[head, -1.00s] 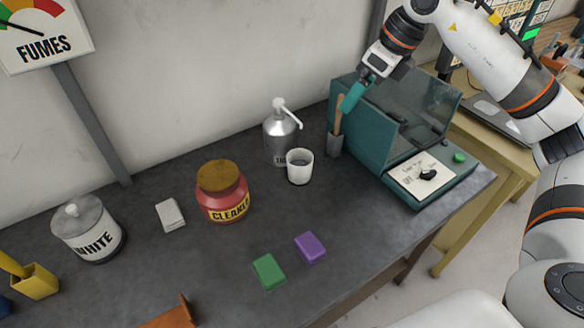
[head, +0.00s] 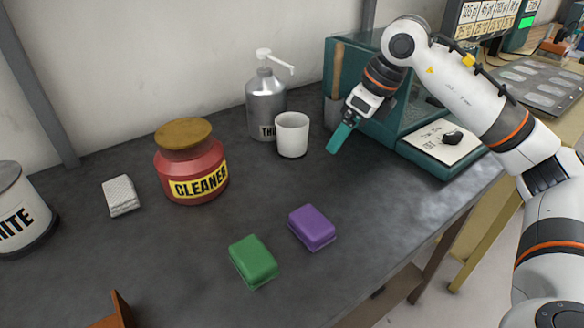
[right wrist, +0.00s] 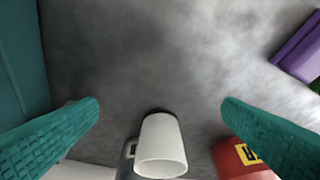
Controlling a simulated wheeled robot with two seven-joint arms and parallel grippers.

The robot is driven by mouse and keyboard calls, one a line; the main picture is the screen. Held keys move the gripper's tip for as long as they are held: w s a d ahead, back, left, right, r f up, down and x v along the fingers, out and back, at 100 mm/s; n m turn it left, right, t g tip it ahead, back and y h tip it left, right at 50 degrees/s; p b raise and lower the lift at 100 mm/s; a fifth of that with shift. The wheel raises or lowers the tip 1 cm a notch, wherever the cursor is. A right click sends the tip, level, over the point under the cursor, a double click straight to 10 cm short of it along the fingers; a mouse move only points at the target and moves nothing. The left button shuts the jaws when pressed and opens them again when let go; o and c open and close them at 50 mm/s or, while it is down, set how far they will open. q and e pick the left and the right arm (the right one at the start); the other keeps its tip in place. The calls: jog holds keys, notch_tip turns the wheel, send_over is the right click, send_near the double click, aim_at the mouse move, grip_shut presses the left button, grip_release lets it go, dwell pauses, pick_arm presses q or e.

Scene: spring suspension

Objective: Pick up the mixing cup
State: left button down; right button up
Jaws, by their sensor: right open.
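The mixing cup (head: 292,136) is white and stands upright on the dark bench, in front of the silver pump bottle (head: 266,100). In the right wrist view the cup (right wrist: 161,146) shows at the lower middle, between the spread fingers but beyond them. My right gripper (head: 341,139) is open and empty, just to the right of the cup and apart from it. Its teal fingers also show in the right wrist view (right wrist: 160,112). My left gripper is not in view.
A red cleaner jar (head: 190,166) stands left of the cup. A green block (head: 253,262) and a purple block (head: 312,227) lie in front. The teal booth (head: 345,62) is close behind my right gripper. The bench between cup and blocks is clear.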

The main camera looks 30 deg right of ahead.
aim_at(293, 127)
notch_tip(293, 127, down, 3)
jog(key=shift+r+b, duration=0.1)
jog(key=shift+b, duration=0.65)
jog(key=shift+w+a, duration=0.1)
jog(key=w+a, duration=0.1)
jog(key=w, duration=0.1)
jog(key=w+a, duration=0.1)
jog(key=w, duration=0.1)
jog(key=w+a+p, duration=0.1)
jog(key=w, duration=0.1)
jog(key=shift+w+a, duration=0.15)
jog(key=shift+a, duration=0.25)
jog(key=w, duration=0.1)
jog(key=w+a, duration=0.2)
jog(key=w, duration=0.1)
jog(key=shift+a+f, duration=0.25)
jog(key=shift+f, duration=0.35)
jog(key=shift+c, duration=0.3)
jog(key=c, duration=1.1)
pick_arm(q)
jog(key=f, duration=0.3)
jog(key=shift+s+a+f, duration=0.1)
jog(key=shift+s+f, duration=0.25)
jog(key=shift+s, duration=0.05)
pick_arm(e)
jog(key=shift+c, duration=0.2)
jog(key=shift+r, duration=0.15)
